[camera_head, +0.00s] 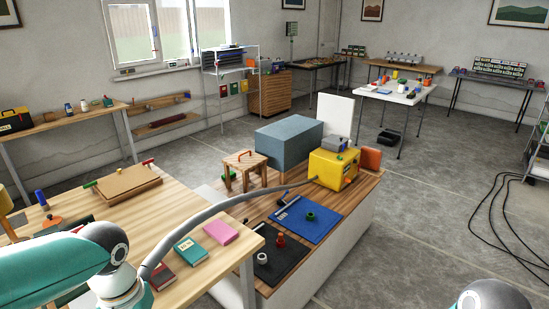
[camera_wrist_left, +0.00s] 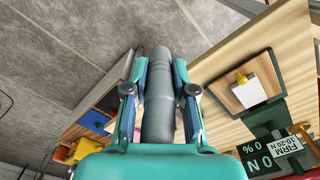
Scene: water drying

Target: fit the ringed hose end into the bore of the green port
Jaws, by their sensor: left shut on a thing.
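The green port (camera_head: 310,216) is a small green ring standing on a blue mat (camera_head: 325,228). A grey hose (camera_head: 225,204) runs from a yellow box (camera_head: 333,168) leftward to my left arm. In the left wrist view, my left gripper (camera_wrist_left: 160,68) is shut on the dark grey hose end (camera_wrist_left: 158,100), which lies between the two teal-and-blue fingers and sticks out a little past their tips. I cannot make out the ring on it. In the head view the fingers are hidden or out of frame, well left of the green port. My right gripper is out of view.
Red (camera_head: 281,241) and white (camera_head: 262,258) ports stand near the green one on a dark mat (camera_head: 287,262). A blue-grey block (camera_head: 290,140) and wooden stool (camera_head: 249,160) are behind. Books (camera_head: 190,250) lie on the left table. Open floor separates the far benches.

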